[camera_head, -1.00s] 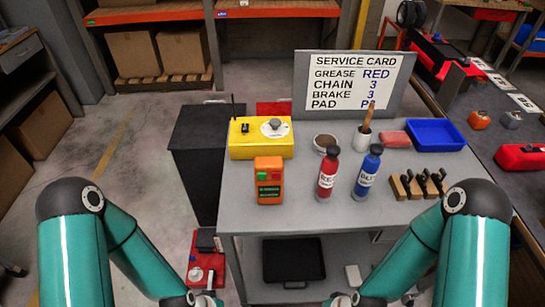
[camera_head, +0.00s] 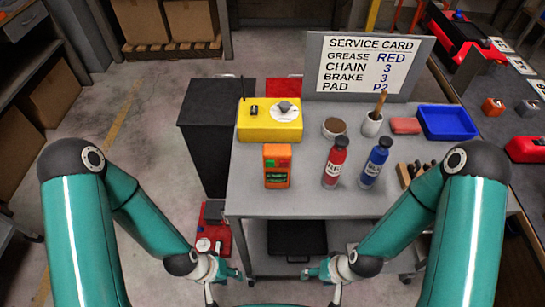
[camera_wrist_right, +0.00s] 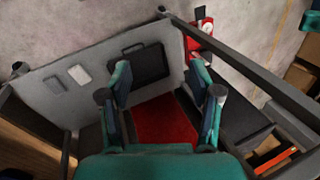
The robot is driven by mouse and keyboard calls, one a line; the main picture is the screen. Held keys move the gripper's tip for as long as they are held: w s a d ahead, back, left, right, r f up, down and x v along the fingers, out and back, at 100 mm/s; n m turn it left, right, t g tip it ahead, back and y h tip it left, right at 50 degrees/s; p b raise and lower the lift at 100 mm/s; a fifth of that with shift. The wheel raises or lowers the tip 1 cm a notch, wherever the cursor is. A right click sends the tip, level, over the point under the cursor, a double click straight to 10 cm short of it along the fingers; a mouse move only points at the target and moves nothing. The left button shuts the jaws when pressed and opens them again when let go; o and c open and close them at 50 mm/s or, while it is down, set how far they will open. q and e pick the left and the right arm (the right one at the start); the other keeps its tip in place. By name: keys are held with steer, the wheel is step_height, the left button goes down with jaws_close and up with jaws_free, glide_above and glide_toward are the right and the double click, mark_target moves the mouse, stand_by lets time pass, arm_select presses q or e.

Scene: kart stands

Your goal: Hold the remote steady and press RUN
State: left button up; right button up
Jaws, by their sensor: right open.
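The orange remote (camera_head: 276,178) stands upright near the front left of the grey cart top (camera_head: 330,200). A green and a red button show at its top, with a dark label below. My left gripper (camera_head: 240,273) is low in front of the cart, below the top's front edge and apart from the remote; its jaws are too small to read. My right gripper (camera_head: 309,273) is also low in front of the cart, right of the left one. In the right wrist view its fingers (camera_wrist_right: 166,95) are spread, with nothing between them.
A yellow box (camera_head: 258,127) with a dial stands behind the remote. Red (camera_head: 336,163) and blue (camera_head: 375,163) bottles stand to its right. A service card board (camera_head: 368,66) rises behind. A black case (camera_head: 297,238) lies on the lower shelf.

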arm_select(q)
step_height(320, 180, up, 5)
steer(key=p, duration=0.3)
steer(key=shift+r, duration=0.2)
arm_select(e)
step_height(320, 180, up, 5)
steer(key=shift+r, duration=0.2)
steer(key=shift+c, duration=0.4)
